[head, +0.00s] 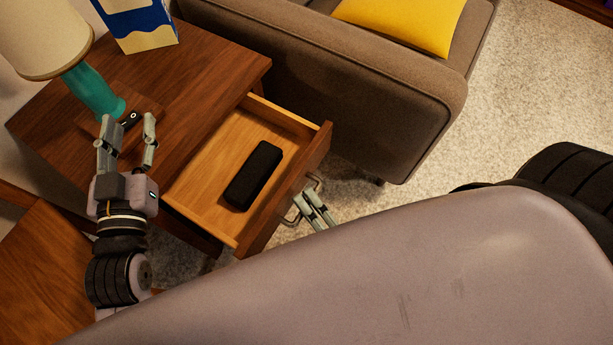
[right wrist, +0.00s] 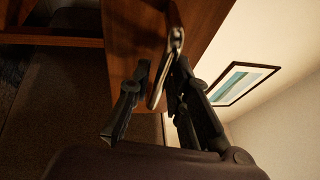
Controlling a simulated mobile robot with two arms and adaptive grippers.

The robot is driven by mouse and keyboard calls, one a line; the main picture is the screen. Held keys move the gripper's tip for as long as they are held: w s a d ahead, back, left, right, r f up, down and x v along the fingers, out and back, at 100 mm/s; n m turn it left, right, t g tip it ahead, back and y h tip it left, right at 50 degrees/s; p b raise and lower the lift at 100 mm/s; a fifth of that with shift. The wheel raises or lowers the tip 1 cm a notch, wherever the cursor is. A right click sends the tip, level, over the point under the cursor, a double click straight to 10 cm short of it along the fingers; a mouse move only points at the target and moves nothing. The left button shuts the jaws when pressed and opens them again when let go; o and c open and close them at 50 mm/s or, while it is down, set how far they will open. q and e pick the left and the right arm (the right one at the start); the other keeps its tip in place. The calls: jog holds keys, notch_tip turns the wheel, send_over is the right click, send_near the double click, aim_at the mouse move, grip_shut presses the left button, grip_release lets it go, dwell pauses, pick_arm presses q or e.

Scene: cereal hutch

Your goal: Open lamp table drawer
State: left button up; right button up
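The lamp table (head: 195,75) is brown wood, and its drawer (head: 220,185) is pulled well out. A metal handle (head: 296,207) is on the drawer front (head: 285,190); it also shows in the right wrist view (right wrist: 166,68). My right gripper (head: 311,198) is at the handle. In the right wrist view its fingers (right wrist: 160,78) stand apart on either side of the handle, with a gap at the left finger. Contact of the right finger is unclear. My left gripper (head: 128,125) is open and empty above the tabletop's near side.
A black box-like object (head: 254,174) lies in the drawer. A teal lamp (head: 92,90) with a cream shade and a blue-and-white box (head: 140,28) stand on the table. A brown sofa (head: 330,75) is close on the right. Carpet (head: 530,80) is clear beyond it.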

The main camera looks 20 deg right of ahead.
jog(key=v, duration=1.1)
jog(key=shift+s+f, duration=0.2)
jog(key=shift+s, duration=0.15)
jog(key=shift+d, duration=0.1)
